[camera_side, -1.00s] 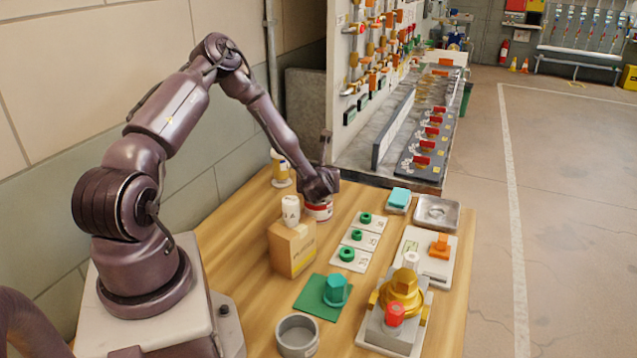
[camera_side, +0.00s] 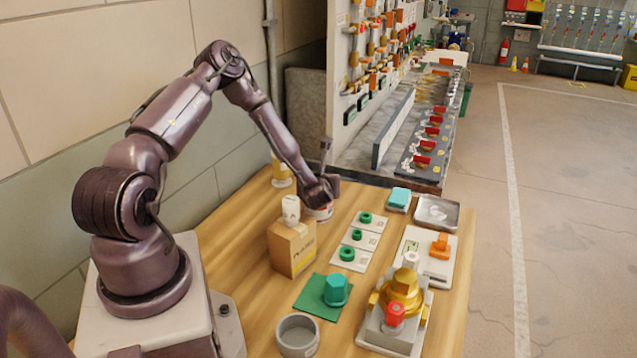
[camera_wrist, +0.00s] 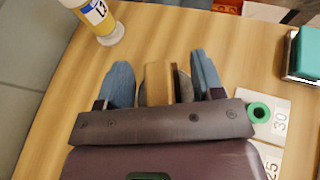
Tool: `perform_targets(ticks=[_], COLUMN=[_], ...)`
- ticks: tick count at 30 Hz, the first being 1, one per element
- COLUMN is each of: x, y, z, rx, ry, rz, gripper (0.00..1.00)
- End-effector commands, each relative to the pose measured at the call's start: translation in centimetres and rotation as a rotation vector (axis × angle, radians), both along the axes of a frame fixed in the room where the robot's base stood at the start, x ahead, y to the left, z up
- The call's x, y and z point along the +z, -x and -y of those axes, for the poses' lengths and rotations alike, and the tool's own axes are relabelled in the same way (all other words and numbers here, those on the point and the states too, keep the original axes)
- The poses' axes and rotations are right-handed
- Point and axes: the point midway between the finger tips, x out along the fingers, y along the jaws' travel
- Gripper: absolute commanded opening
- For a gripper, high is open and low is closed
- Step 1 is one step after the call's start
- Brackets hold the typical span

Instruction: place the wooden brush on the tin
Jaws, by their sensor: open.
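My gripper (camera_wrist: 161,62) is open, with its two blue fingers apart in the wrist view. The wooden brush (camera_wrist: 159,84), a tan block, lies between the fingers, with a gap on each side. A grey rounded surface shows beside and below the brush; I cannot tell whether it is part of the brush or the tin's top. In the side view the tin (camera_side: 322,213), pale with a red band, stands under my gripper (camera_side: 322,196), which hides its top. The brush is hidden in that view.
A cardboard box (camera_side: 292,250) with a white object (camera_side: 290,208) on top stands close in front of the tin. A yellow-and-white bottle (camera_side: 281,172) stands behind. Cards with green rings (camera_side: 357,235), a teal block (camera_side: 399,197) and a metal tray (camera_side: 437,211) lie to the right.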

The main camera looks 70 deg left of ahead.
Motion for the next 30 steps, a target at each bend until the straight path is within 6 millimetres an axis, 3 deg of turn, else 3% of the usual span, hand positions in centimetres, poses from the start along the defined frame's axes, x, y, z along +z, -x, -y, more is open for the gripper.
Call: perform_targets(ticks=[8,15,23,26,30], x=[1.9,6.6,8.9,10.1,13.5], y=[1.7,1.8,1.6,0.3,-3.1], z=[4.4,4.2,4.4,5.4,9.4], rx=[-0.007,-0.001,-0.018,-0.137,-0.528], ry=[0.002,-0.003,-0.005,-0.044,-0.211], rz=[-0.001,0.003,-0.009,-0.074,-0.316], gripper=[0.61,0.61,0.61,0.61,0.61])
